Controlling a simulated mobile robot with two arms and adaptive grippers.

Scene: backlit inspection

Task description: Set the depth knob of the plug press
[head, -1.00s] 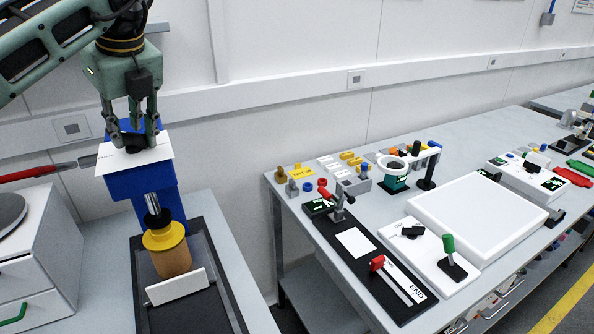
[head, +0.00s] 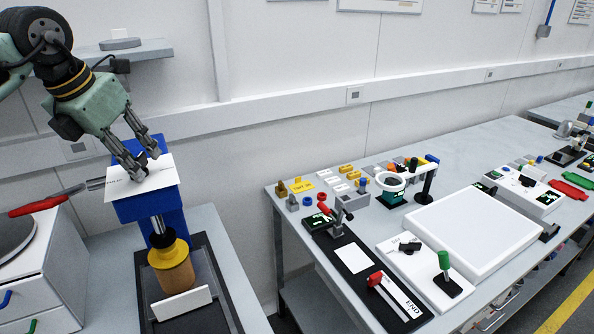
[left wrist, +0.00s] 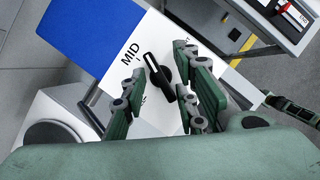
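The plug press (head: 140,207) is a blue body with a white sloped top plate (head: 160,180). The black depth knob (left wrist: 159,77) sits on that plate and carries a white pointer line that runs toward the upper left in the left wrist view. The printed word MID stands to the left of the knob; other marks are partly hidden by fingers. My left gripper (head: 147,164) is tilted over the plate. In the left wrist view its fingers (left wrist: 160,80) are spread on both sides of the knob, with gaps showing; contact is unclear.
A brown container with a yellow cap (head: 168,252) stands under the ram, behind a white bar. A red-handled lever (head: 40,202) sticks out left of the press. A crowded table (head: 480,150) stands at right across a gap.

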